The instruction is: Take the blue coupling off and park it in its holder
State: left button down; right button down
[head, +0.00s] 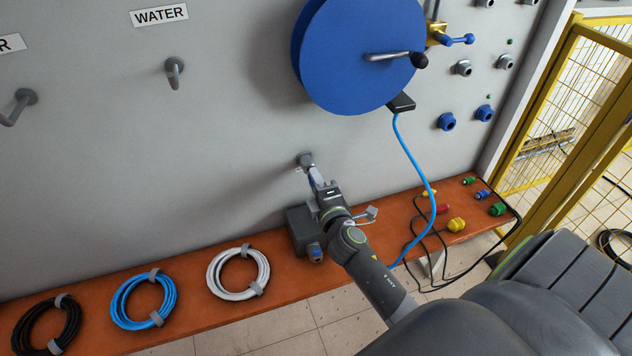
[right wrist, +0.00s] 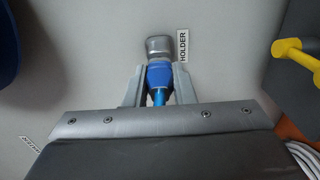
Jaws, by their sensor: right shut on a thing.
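The blue coupling (right wrist: 159,74) is between the fingers of my right gripper (right wrist: 157,82), which is shut on it; the blue hose (right wrist: 159,97) leaves its near end. Its far end meets a grey metal fitting (right wrist: 160,47) beside the HOLDER label (right wrist: 183,46). I cannot tell whether it is fully seated. In the head view my right gripper (head: 315,178) reaches up to the grey holder fitting (head: 305,160) on the wall, largely covering the coupling. My left gripper is not in view.
A large blue hose reel (head: 350,50) is above, with its blue hose (head: 424,175) hanging to the right of my arm. An orange bench (head: 190,308) below carries coiled hoses and coloured connectors. A yellow fence (head: 560,110) stands at the right.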

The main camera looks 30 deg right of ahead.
jog(key=shift+w+d, duration=0.15)
jog(key=shift+w, duration=0.5)
dwell(0.6)
jog(key=c, duration=1.1)
grip_release()
jog(key=shift+c, duration=0.2)
jog(key=shift+s, duration=0.1)
jog(key=b+v, duration=0.1)
jog(key=v, duration=1.6)
jog(key=shift+b, duration=0.4)
jog(key=shift+s, duration=0.1)
